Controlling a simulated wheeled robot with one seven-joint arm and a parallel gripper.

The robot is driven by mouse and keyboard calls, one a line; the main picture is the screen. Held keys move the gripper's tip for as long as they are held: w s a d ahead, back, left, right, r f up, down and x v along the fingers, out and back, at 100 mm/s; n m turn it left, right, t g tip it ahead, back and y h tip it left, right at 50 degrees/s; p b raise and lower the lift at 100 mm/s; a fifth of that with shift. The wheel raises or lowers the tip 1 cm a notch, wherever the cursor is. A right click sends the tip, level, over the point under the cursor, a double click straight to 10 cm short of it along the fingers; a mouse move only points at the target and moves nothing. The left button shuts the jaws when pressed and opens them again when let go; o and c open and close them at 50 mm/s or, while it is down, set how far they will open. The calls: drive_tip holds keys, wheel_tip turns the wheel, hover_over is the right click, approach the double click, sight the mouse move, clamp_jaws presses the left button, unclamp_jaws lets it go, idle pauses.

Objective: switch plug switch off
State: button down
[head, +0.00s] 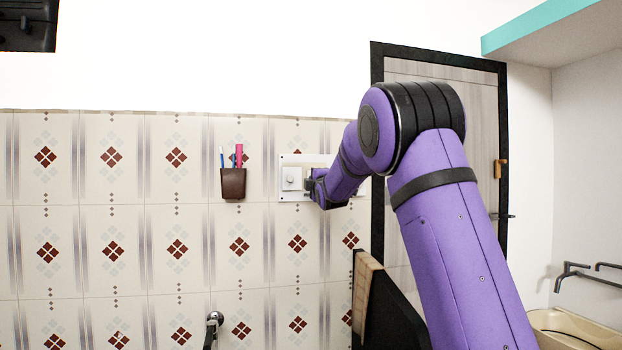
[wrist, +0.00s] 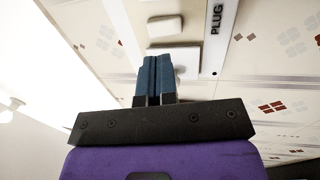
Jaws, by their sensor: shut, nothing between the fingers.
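A white switch plate (head: 290,160) is on the tiled wall, partly hidden by my arm. A round white knob (head: 291,179) shows on its left part. My gripper (head: 309,182) is at the plate, just right of that knob. In the wrist view my gripper's blue fingers (wrist: 153,72) are together and empty, in front of a white switch piece (wrist: 184,58) that they partly hide. A smaller white raised piece (wrist: 165,26) lies beyond it. A strip marked PLUG (wrist: 215,38) runs beside them. I cannot tell whether the fingers touch the switch, or its position.
A brown holder (head: 233,184) with pens hangs left of the plate. A tap (head: 213,322) sticks out of the wall below. A dark-framed door (head: 440,66) stands behind my arm, and a basin (head: 575,328) is at right. The wall left is mostly clear.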

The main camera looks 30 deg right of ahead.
sight(309, 172)
drive_tip(key=x, duration=0.5)
drive_tip(key=shift+w+d+r, duration=0.1)
drive_tip(key=shift+w, duration=0.3)
drive_tip(key=shift+w+r+g+y, duration=0.2)
drive_tip(key=shift+r+g+y, duration=0.2)
drive_tip(key=shift+r+g, duration=0.55)
drive_tip(key=shift+f, duration=0.2)
drive_tip(key=shift+s, duration=0.15)
